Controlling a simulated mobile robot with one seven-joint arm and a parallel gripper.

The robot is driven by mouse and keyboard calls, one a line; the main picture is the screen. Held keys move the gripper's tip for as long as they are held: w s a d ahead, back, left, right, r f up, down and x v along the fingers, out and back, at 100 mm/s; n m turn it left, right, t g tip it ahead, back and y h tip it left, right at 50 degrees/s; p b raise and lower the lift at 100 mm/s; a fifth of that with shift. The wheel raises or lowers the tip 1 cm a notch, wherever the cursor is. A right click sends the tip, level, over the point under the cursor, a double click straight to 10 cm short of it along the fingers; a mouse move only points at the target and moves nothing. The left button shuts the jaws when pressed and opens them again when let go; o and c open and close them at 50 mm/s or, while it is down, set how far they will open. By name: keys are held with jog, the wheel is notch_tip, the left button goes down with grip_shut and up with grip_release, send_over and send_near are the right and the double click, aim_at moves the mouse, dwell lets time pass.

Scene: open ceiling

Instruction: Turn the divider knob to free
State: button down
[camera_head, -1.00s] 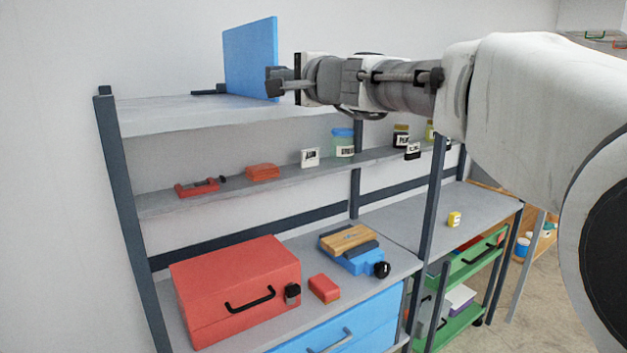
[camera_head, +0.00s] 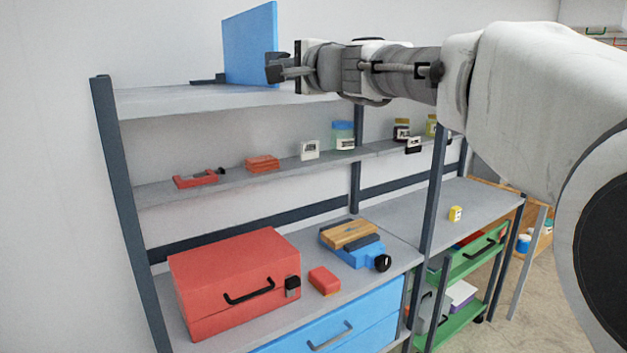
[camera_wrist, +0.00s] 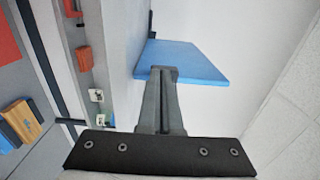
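The divider looks to be the blue upright panel (camera_head: 250,45) on the top shelf; it also shows in the wrist view (camera_wrist: 185,62). A dark rail (camera_head: 207,80) lies at its foot. My gripper (camera_head: 273,67) is level, with its fingertips in front of the panel's right edge in the head view. In the wrist view, the grey fingers (camera_wrist: 164,75) lie close together and overlap the panel's near edge. I cannot make out a separate knob; the fingers may hide it. I cannot tell whether they touch the panel or hold anything.
The top shelf (camera_head: 160,101) is otherwise bare. Below it, a narrow shelf (camera_head: 232,177) holds small red parts and jars. The bench carries a red toolbox (camera_head: 235,280), a red block (camera_head: 324,280) and a blue vise (camera_head: 358,250). A dark post (camera_head: 120,200) stands at left.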

jog(key=shift+f, duration=0.15)
dwell(0.5)
jog(key=b+v, duration=0.1)
jog(key=v, duration=0.2)
jog(key=b+v, duration=0.2)
jog(key=v, duration=0.1)
jog(key=shift+s+a, duration=0.15)
jog(key=shift+a, duration=0.1)
dwell(0.3)
